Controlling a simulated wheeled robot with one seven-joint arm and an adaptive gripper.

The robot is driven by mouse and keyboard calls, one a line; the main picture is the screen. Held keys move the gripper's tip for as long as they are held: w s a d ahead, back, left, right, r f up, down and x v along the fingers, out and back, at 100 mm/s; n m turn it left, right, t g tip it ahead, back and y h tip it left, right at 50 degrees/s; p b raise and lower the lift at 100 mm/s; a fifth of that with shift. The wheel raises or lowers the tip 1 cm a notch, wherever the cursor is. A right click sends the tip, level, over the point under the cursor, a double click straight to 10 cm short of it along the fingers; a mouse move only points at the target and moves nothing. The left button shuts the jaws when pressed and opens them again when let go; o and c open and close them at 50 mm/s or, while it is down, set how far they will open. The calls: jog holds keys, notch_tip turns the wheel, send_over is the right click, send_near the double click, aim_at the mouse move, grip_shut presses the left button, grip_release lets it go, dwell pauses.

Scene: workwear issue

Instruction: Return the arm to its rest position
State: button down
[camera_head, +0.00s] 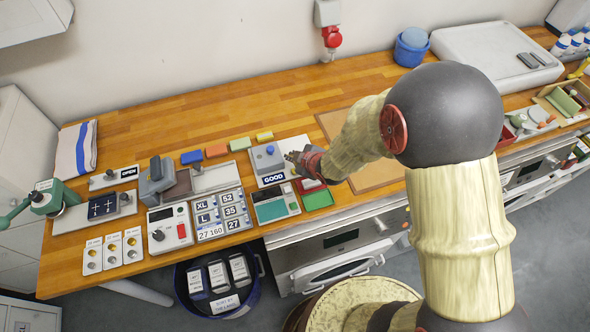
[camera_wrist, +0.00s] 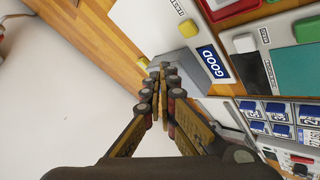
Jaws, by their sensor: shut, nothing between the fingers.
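My gripper (camera_head: 292,157) is shut and empty. It is above the wooden counter in the head view, beside the white unit with a "GOOD" label (camera_head: 274,178). My arm comes in from the right, bent over the counter's front edge. In the wrist view my gripper (camera_wrist: 158,70) shows its fingertips together, with the "GOOD" label (camera_wrist: 214,64) just to their right. A grey block (camera_head: 268,157) on that unit is close to the left of the fingertips. I cannot tell whether they touch.
The counter (camera_head: 215,117) is clear at the back. Panels with size plates (camera_head: 220,215), a red tray (camera_head: 308,184) and a green tray (camera_head: 318,200) stand near the gripper. A blue bin (camera_head: 216,318) is on the floor below. A white case (camera_head: 480,52) is at the back right.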

dwell(0.5)
jog(key=s+d+f+m+g, duration=0.1)
jog(key=s, duration=0.1)
jog(key=s+d+f+m+g+h, duration=0.1)
jog(key=d+f, duration=0.1)
jog(key=s+d+f+m+h, duration=0.1)
jog(key=s, duration=0.1)
jog(key=shift+s+d+f+g, duration=0.25)
jog(key=shift+s+d+g, duration=0.05)
jog(key=shift+d+g, duration=0.1)
jog(key=s+d+m, duration=0.1)
jog(key=s+d+r+m+g+h, duration=0.1)
jog(key=s, duration=0.1)
jog(key=s+d+r+m+h, duration=0.1)
jog(key=d, duration=0.1)
jog(key=shift+s+r+g+b, duration=0.2)
jog(key=shift+s+g+b, duration=0.1)
jog(key=s+d+r+m+t+b, duration=0.1)
jog(key=s+d+r+m+b, duration=0.3)
jog(key=s+r, duration=0.4)
jog(key=s+d+r+m+b, duration=0.4)
jog(key=s+r, duration=0.5)
jog(key=r, duration=0.4)
jog(key=shift+d+r+m+t+b, duration=0.15)
jog(key=shift+r+m+t+b, duration=0.15)
jog(key=shift+t+b, duration=0.15)
